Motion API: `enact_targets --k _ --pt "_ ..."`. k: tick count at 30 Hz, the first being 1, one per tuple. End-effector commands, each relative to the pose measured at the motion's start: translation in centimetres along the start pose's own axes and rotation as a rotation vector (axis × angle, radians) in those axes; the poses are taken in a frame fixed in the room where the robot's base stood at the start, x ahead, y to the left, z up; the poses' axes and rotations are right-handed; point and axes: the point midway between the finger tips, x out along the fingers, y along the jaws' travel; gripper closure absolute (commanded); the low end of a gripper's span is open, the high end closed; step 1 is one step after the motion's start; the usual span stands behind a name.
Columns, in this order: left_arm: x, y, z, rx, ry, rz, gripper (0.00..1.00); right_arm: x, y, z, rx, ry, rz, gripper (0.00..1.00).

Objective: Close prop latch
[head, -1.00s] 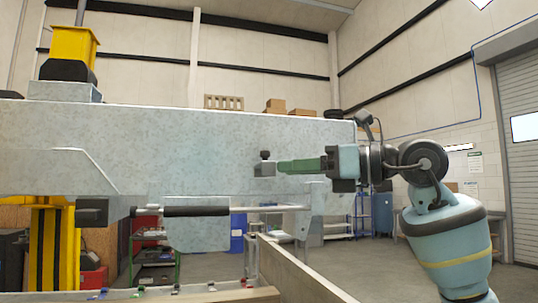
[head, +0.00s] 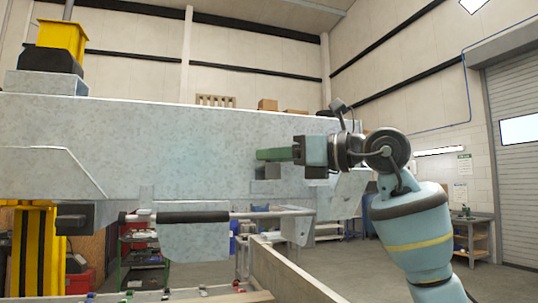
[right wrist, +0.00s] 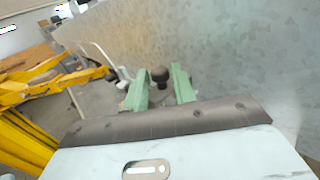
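The grey trailer frame (head: 150,140) fills the middle of the head view. A small grey latch block (head: 268,172) sits on its side near the right end. My right gripper (head: 260,155), with green fingers, is just above this block and hides the dark knob in the head view. In the right wrist view the round dark knob (right wrist: 160,75) shows between the two spread green fingers (right wrist: 160,90). A gap shows on both sides of it, and I cannot tell whether the knob is fully between the fingertips. My left gripper is not in view.
Below the frame a rod with a black grip (head: 193,217) runs sideways. A wooden board (head: 290,275) lies below right. A yellow stand (head: 40,250) is at the left. A workbench (head: 470,235) stands far right, with open floor before it.

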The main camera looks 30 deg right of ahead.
Motion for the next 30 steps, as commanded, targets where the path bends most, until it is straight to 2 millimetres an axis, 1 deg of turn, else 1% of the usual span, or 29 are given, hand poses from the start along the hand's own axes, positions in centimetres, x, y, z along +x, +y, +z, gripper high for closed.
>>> enact_targets --k 1,6,14,15,18,21,30 --pt "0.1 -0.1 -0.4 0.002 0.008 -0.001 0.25 0.5 0.1 0.1 0.001 -0.002 0.003 0.74" --pt "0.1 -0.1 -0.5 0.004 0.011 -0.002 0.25 1.6 0.1 0.0 -0.001 0.000 0.001 0.74" --pt "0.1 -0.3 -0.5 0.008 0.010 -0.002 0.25 1.7 0.0 0.0 -0.001 0.000 0.000 0.74" --pt "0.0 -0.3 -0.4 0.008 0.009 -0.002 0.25 1.7 0.0 0.0 0.000 0.000 0.000 0.76" --pt "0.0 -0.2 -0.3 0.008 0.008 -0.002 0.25 1.7 0.0 0.0 0.000 0.000 0.000 0.89" --pt "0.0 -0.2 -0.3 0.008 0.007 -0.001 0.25 1.7 0.0 0.0 0.000 0.000 0.000 1.00" --pt "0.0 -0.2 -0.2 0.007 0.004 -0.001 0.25 1.7 -0.1 -0.1 -0.002 -0.002 0.000 1.00"
